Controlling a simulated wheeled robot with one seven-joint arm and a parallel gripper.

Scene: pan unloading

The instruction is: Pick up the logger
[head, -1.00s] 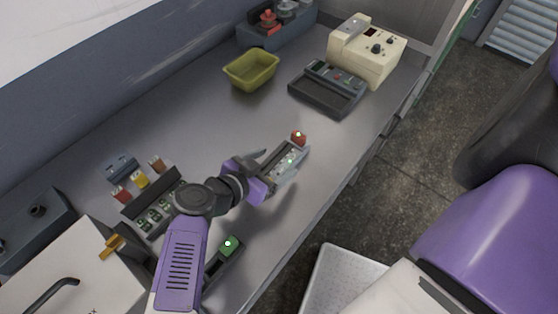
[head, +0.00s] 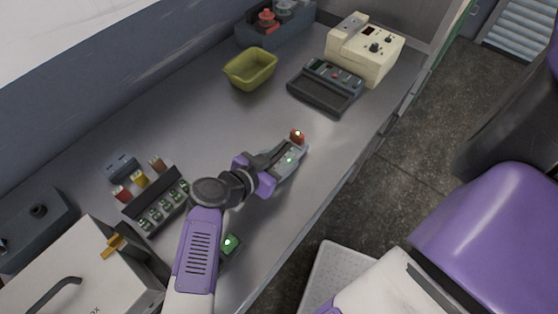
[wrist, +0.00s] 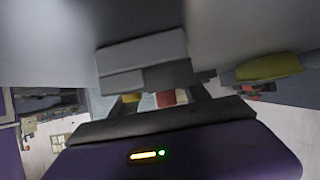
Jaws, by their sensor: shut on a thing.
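The logger (head: 298,138), which I take to be the slim device with a lit red end, lies on the grey bench right of the middle in the head view. My gripper (head: 280,160) is closed around its body, and the red end sticks out past the fingers. Much of the body is hidden by the fingers. In the wrist view a pale grey block shape (wrist: 140,62) sits in front of the fingers, with small red and yellow patches below it. I cannot tell whether the logger is clear of the bench.
A similar device with a green lit end (head: 231,243) lies beside my arm. A rack of small modules (head: 160,205) stands left. An olive bin (head: 250,70), a dark tray unit (head: 325,88) and a cream instrument (head: 366,50) stand farther back. The bench middle is clear.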

